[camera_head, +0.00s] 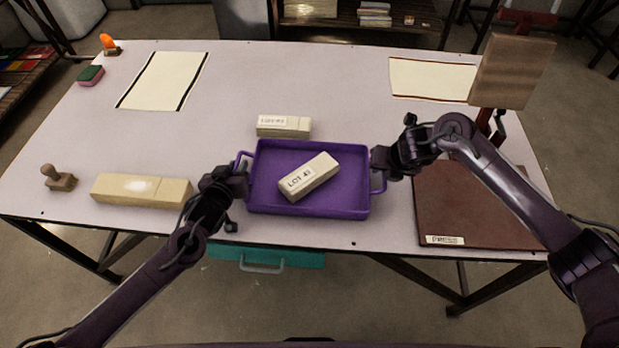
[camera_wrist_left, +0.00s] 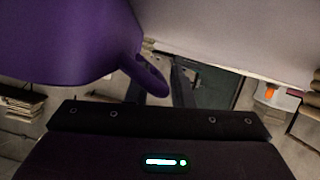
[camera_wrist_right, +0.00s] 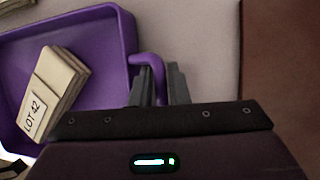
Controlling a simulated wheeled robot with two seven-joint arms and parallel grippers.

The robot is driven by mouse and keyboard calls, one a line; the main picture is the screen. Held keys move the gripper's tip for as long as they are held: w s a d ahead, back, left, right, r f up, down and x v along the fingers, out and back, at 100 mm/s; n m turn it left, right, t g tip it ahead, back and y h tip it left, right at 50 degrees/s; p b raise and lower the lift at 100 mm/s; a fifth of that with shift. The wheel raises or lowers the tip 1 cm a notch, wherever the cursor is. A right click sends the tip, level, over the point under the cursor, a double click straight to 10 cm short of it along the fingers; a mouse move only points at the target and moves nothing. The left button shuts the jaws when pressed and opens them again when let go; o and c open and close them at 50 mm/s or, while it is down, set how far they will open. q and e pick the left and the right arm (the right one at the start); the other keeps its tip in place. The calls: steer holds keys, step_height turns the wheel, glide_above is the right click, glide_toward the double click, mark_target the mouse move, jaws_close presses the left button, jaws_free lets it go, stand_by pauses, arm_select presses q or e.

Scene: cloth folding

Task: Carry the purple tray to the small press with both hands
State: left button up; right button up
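The purple tray (camera_head: 310,212) is at the middle front of the table, with a pale block labelled LOT 42 (camera_head: 318,172) lying slantwise inside it. My right gripper (camera_head: 381,162) is shut on the tray's right handle; in the right wrist view the handle (camera_wrist_right: 146,62) passes between its fingers. My left gripper (camera_head: 241,180) is at the left handle. In the left wrist view this handle (camera_wrist_left: 150,78) lies between the fingers, but their grip is unclear. The small press has a brown base (camera_head: 475,205) labelled PRESS, right of the tray. Whether the tray touches the table is unclear.
A pale block (camera_head: 284,127) stands just behind the tray. A long pale block (camera_head: 142,190) and a wooden stamp (camera_head: 58,178) are at the left. The press's upright board (camera_head: 512,70) stands at the back right. Two paper sheets (camera_head: 165,80) (camera_head: 432,79) lie farther back.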

arm_select(q)
jaws_close()
arm_select(e)
jaws_close()
arm_select(q)
steer(key=shift+r, duration=0.15)
arm_select(e)
steer(key=shift+r, duration=0.2)
